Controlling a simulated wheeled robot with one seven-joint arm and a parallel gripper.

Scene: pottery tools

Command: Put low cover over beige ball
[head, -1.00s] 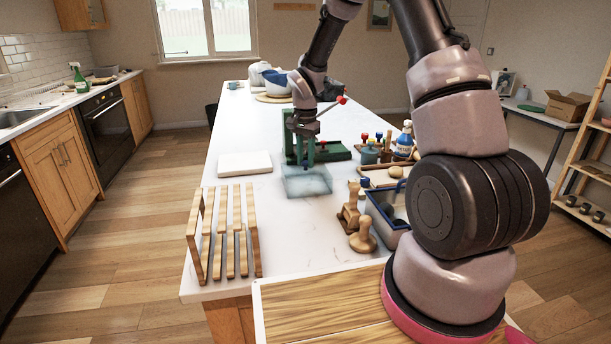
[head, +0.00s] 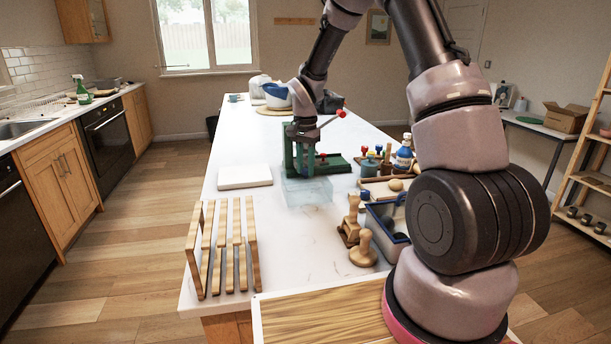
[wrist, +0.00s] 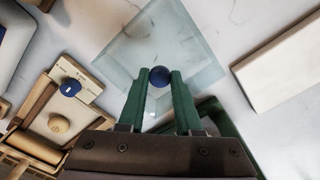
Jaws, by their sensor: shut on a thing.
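The low cover is a clear, shallow box (head: 308,194) with a blue knob. My gripper (head: 305,174) points down with its green fingers shut on that blue knob. In the wrist view, the fingertips (wrist: 158,80) hold the knob (wrist: 160,76), and the clear cover (wrist: 190,50) spreads out around it. I cannot tell whether the cover touches the counter or hangs just above it. The beige ball (head: 396,184) is right of the cover, in a shallow wooden tray. It also shows at the left of the wrist view (wrist: 59,123), uncovered.
A white slab (head: 245,176) lies left of the cover. A wooden rack (head: 228,252) stands at front left. Wooden stampers (head: 362,250) and a blue-rimmed bin (head: 388,222) are at front right. A second blue knob (wrist: 70,87) is beside the ball. The counter in front of the cover is clear.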

